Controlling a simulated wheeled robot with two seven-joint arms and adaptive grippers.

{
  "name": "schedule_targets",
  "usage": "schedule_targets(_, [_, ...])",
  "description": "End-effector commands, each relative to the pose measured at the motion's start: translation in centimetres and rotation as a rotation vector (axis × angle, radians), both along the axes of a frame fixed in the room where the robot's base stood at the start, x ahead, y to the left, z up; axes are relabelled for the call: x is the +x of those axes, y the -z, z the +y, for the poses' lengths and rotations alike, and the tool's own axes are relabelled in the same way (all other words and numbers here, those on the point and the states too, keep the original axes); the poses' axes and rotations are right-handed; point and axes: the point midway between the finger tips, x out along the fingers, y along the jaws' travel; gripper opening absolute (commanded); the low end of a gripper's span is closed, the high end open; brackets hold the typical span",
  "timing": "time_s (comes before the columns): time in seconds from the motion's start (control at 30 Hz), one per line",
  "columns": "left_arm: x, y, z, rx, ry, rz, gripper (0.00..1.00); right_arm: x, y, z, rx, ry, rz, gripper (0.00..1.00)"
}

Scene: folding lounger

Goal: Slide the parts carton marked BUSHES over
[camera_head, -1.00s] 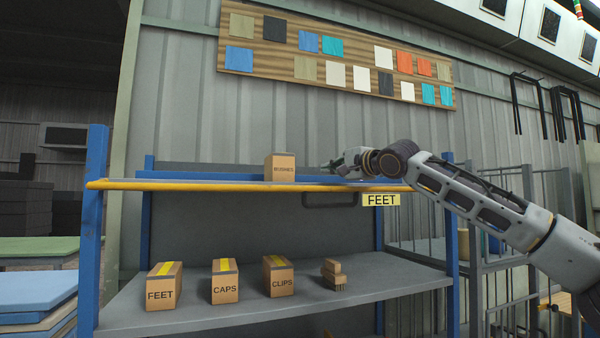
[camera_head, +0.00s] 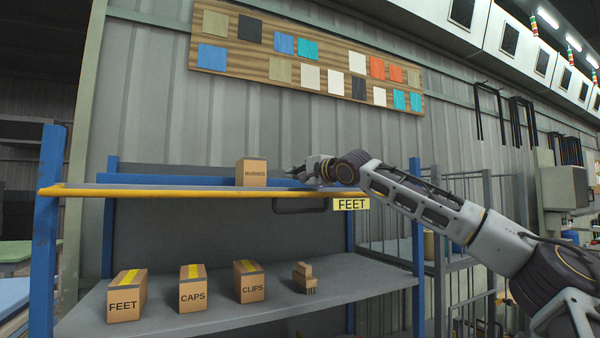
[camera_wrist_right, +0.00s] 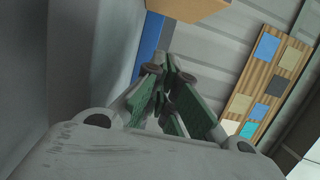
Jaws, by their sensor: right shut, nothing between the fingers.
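The carton marked BUSHES (camera_head: 252,173) is a small brown box standing upright on the top shelf, behind the yellow front rail. My right gripper (camera_head: 299,172) is over the same shelf, to the right of the carton, with a gap between them in the head view. In the right wrist view its fingers (camera_wrist_right: 166,75) are shut with nothing between them. A brown box face, apparently the carton (camera_wrist_right: 188,8), shows at the top edge of that view, beyond the fingertips. My left gripper is not in view.
The yellow rail (camera_head: 150,192) runs along the shelf's front edge, with a FEET label (camera_head: 351,204) at right. Cartons marked FEET (camera_head: 125,300), CAPS (camera_head: 193,294) and CLIPS (camera_head: 249,286) and small brown blocks (camera_head: 305,278) stand on the lower shelf. The top shelf left of BUSHES is clear.

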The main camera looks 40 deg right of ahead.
Motion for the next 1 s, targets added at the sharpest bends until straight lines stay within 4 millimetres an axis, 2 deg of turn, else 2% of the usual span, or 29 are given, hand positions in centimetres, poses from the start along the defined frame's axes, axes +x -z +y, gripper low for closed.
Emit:
schedule_targets(0.73, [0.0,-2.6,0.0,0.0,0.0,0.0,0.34,6.0,-0.1,0.1,-0.001,0.0,0.002,0.0])
schedule_targets(1.0, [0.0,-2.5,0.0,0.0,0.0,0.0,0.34,6.6,0.0,2.5,-0.002,-0.001,0.001,0.0])
